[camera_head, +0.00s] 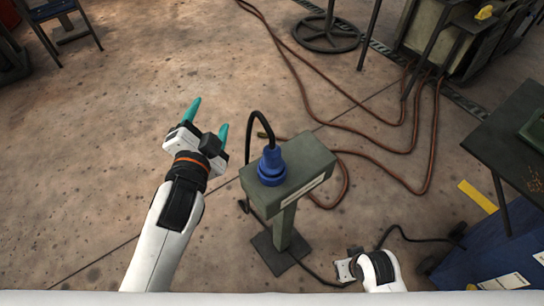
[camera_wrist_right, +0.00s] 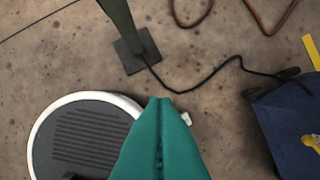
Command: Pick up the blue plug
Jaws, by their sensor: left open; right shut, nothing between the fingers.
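The blue plug (camera_head: 271,166) stands upright on top of a grey-green box (camera_head: 308,160) on a post, with a black cable curving up from it and down to the left. My left gripper (camera_head: 209,116) is open and empty, to the left of the plug and apart from it, its two teal fingers pointing away from me. My right gripper (camera_wrist_right: 160,108) shows its teal fingers shut together and empty in the right wrist view. In the head view only my right wrist shows at the lower right, below the post; its fingers are hidden there.
The post's square foot (camera_head: 281,252) stands on the concrete floor. Brown cables (camera_head: 385,140) run over the floor behind it. A dark table (camera_head: 515,135) and a blue box (camera_head: 500,250) are at the right. The floor at left is clear, with a chair (camera_head: 57,18) far back.

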